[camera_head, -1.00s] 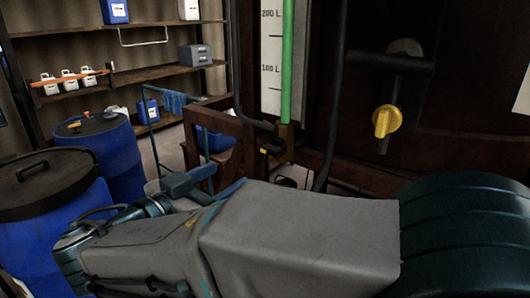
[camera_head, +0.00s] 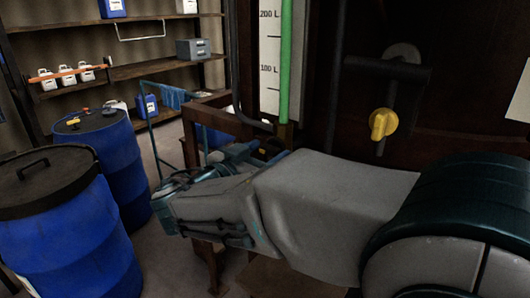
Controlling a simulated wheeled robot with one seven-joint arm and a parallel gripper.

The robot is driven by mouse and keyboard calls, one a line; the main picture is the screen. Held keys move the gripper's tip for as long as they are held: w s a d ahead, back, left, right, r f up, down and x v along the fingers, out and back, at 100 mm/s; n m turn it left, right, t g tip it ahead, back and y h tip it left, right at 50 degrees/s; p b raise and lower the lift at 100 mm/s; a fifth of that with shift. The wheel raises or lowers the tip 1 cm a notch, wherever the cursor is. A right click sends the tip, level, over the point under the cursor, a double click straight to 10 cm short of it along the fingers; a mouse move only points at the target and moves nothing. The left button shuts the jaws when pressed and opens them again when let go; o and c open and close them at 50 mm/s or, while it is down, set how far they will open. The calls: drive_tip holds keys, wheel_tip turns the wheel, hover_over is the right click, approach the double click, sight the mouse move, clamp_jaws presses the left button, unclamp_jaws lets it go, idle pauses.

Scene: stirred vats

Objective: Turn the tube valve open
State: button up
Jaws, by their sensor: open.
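The green level tube (camera_head: 285,70) stands upright in front of a white scale marked 100 L and 200 L. The top of the brass-brown tube valve (camera_head: 284,131) shows at the tube's foot. Its lower part and its small yellow handle are hidden behind my arm, so I cannot see how the handle is turned. My gripper (camera_head: 262,153) is at the far side of my arm, close by the valve in the picture. It is small, dark and partly hidden by my wrist. It is open, and I cannot tell whether it touches the valve.
A yellow knob (camera_head: 383,124) sits on a dark pipe on the vat, right of the tube. Dark hoses hang beside the scale. Two blue drums (camera_head: 68,235) stand at the left. A brown wooden frame (camera_head: 205,112) stands left of the valve. Shelves are behind.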

drive_tip(key=c, duration=1)
